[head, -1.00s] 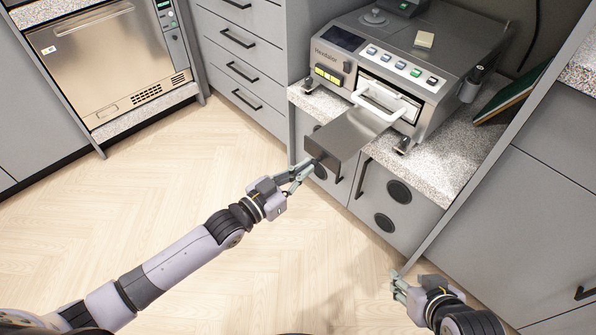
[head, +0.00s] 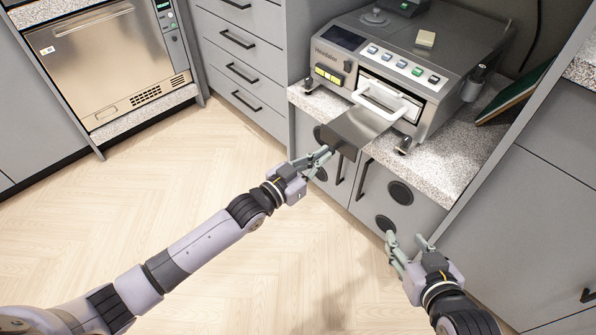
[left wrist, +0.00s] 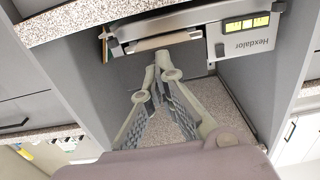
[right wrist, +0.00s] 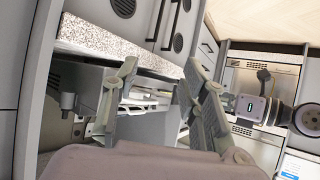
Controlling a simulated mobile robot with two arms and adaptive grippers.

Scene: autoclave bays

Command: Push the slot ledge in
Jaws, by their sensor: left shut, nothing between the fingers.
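The slot ledge (head: 362,126) is a flat grey metal shelf. It sticks out of the front of the grey benchtop machine (head: 410,60), below a white handle (head: 388,101), and reaches past the counter edge. My left gripper (head: 326,154) is shut and empty, with its fingertips at the ledge's outer end. They look in contact, but I cannot be sure. The left gripper also shows in its wrist view (left wrist: 160,70), under the machine front. My right gripper (head: 406,240) is open and empty, low in front of the cabinet and apart from the ledge.
The machine stands on a speckled counter (head: 440,160) inside a bay, with side panels around it. Cabinet doors (head: 385,195) with dark round vents and bar handles lie below. A green board (head: 515,95) leans at the right. The wooden floor at left is clear.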

